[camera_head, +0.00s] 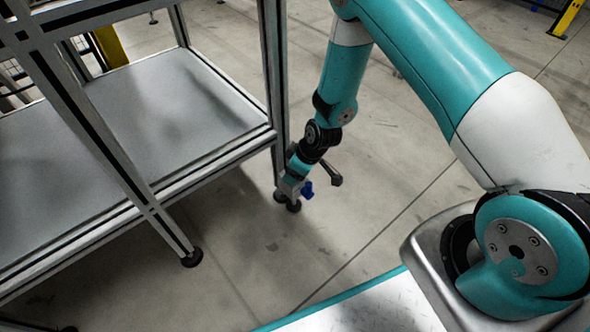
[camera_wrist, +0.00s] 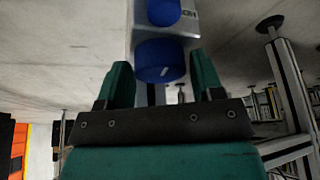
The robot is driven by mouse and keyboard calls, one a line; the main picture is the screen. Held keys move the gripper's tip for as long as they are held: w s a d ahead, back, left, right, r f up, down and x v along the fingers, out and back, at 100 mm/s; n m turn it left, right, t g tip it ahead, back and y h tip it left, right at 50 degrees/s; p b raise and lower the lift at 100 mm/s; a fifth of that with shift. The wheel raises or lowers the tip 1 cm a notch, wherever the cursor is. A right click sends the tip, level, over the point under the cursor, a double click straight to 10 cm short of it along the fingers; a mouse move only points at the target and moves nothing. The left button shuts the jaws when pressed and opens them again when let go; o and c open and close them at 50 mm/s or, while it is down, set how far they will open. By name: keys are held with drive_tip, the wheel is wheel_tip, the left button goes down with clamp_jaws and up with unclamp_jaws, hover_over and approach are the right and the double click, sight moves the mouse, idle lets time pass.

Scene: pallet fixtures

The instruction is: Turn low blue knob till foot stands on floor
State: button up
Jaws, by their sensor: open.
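In the wrist view, which appears upside down, two blue knobs sit on a grey block (camera_wrist: 185,22). One knob (camera_wrist: 163,12) is cut by the top edge and seems the lower one in the room. The other knob (camera_wrist: 160,62), with a white mark, shows between the green fingers of my open gripper (camera_wrist: 162,82); I cannot tell whether they touch it. In the head view my gripper (camera_head: 298,178) points down beside the rack's corner leg, with a blue knob (camera_head: 307,189) beside it. The black foot (camera_head: 293,206) is below; any floor gap is unclear.
The metal rack (camera_head: 190,165) with grey shelves fills the left. Another rack leg ends in a black foot (camera_head: 192,258). A dark lever (camera_head: 331,174) sticks out right of my gripper. Open floor (camera_head: 385,215) lies between the rack and my base.

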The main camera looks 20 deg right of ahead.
drive_tip(key=c, duration=0.6)
drive_tip(key=shift+c, duration=0.2)
drive_tip(key=shift+r+p, duration=0.1)
drive_tip(key=shift+p, duration=0.3)
drive_tip(key=shift+s+r+m+p, duration=0.1)
drive_tip(key=shift+m+p, duration=0.45)
drive_tip(key=shift+m, duration=0.15)
drive_tip(key=shift+a+m+t+h+p, duration=0.1)
drive_tip(key=shift+m+t+h+p, duration=0.4)
drive_tip(key=shift+m+p, duration=0.6)
drive_tip(key=shift+m+h+p, duration=0.8)
drive_tip(key=shift+m+p, duration=0.3)
drive_tip(key=shift+m, duration=0.7)
drive_tip(key=shift+f, duration=0.2)
drive_tip(key=o, duration=0.6)
